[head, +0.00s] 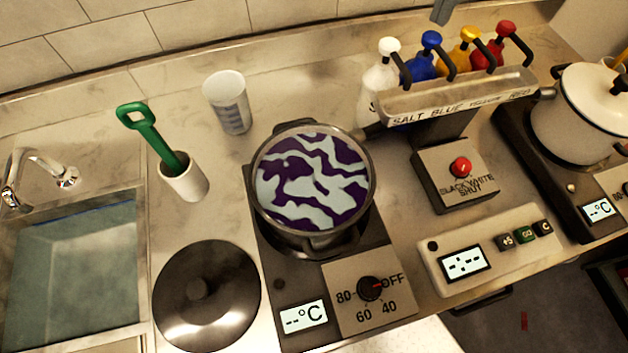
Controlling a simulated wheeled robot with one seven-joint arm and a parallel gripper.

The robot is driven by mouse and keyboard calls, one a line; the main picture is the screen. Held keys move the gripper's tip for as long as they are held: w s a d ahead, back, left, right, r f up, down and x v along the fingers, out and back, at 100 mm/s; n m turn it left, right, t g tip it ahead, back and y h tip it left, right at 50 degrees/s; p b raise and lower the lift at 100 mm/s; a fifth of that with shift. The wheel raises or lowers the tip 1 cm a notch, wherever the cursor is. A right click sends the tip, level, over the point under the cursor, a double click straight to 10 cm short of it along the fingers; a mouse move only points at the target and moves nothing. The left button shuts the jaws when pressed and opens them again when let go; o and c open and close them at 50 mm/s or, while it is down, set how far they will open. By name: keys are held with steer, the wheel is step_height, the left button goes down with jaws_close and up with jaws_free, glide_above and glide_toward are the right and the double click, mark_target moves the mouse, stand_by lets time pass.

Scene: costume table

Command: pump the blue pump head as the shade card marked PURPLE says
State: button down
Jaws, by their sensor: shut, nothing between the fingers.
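The blue pump head (431,40) tops a blue bottle (421,68) in a row at the back right, between a white-headed bottle (380,80) and a yellow one (461,55). A labelled bar (455,97) in front reads SALT, BLUE, a blurred word and RED, and hides the lower bottles. The tip of my gripper (440,12) shows at the top edge, shut and empty, above and slightly right of the blue head, apart from it in the picture. A pot (372,186) below holds swirled purple and pale grey contents. I see no card marked PURPLE.
A red-headed bottle (504,30) ends the row. A red-button box (461,168), timer (465,262) and lidded white pot (580,120) stand right. A dark lid (206,300), green-handled tool (140,120), white cup (228,105) and sink (75,265) are left.

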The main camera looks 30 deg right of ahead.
step_height(320, 180, up, 5)
steer(key=shift+r+p, duration=0.2)
steer(key=shift+p, duration=0.7)
